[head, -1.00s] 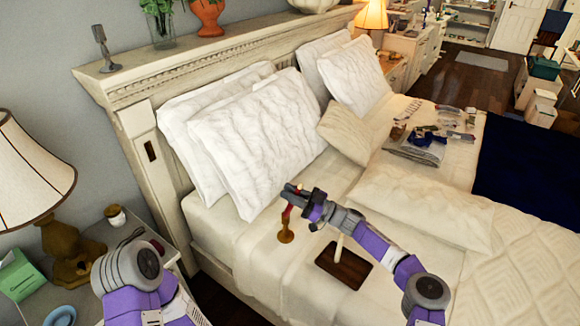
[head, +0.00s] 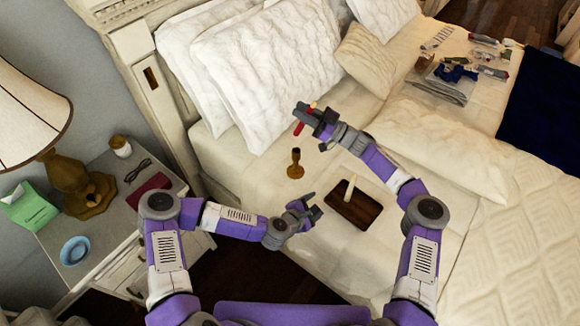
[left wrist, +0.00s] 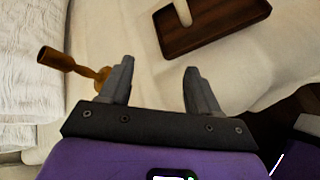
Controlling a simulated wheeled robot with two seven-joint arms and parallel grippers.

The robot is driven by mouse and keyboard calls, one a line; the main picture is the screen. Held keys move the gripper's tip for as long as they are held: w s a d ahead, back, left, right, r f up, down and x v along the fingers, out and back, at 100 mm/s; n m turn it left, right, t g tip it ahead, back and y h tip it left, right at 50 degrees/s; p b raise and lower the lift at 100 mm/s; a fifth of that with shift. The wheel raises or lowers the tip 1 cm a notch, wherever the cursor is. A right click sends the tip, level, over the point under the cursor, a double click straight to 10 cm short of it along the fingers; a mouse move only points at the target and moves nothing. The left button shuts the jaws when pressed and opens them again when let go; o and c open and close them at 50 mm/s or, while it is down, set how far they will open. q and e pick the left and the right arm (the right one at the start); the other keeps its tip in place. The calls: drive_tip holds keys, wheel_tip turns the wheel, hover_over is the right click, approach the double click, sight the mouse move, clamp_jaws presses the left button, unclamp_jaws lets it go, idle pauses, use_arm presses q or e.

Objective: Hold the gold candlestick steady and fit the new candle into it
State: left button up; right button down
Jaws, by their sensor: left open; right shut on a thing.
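The gold candlestick (head: 295,164) stands upright on the bed with its top uncovered. In the left wrist view the candlestick (left wrist: 76,66) lies left of the fingers, its base partly hidden by one. A cream candle (head: 350,187) is on a dark wooden tray (head: 367,212); the candle (left wrist: 183,12) also shows at the top of the left wrist view. My right gripper (head: 308,113) is shut on a red candle-like piece (head: 299,128), above and apart from the candlestick. My left gripper (head: 313,204) is open and empty, between candlestick and tray.
White pillows (head: 265,75) stand against the headboard behind the candlestick. A nightstand (head: 108,235) at left holds a lamp (head: 80,185), a tissue box (head: 30,207) and a blue ring-shaped dish (head: 75,250). The sheet around the candlestick is clear.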

use_arm(q)
drive_tip(key=w+a+r+n+t+y, duration=0.2)
drive_tip(key=w+a+r+n+t, duration=0.15)
drive_tip(key=w+n, duration=0.35)
drive_tip(key=n+y, duration=0.3)
drive_tip(key=n, duration=0.3)
approach(297, 152)
drive_tip(key=x, duration=1)
drive_tip(key=shift+w+f, duration=0.1)
drive_tip(key=shift+w, duration=0.2)
clamp_jaws()
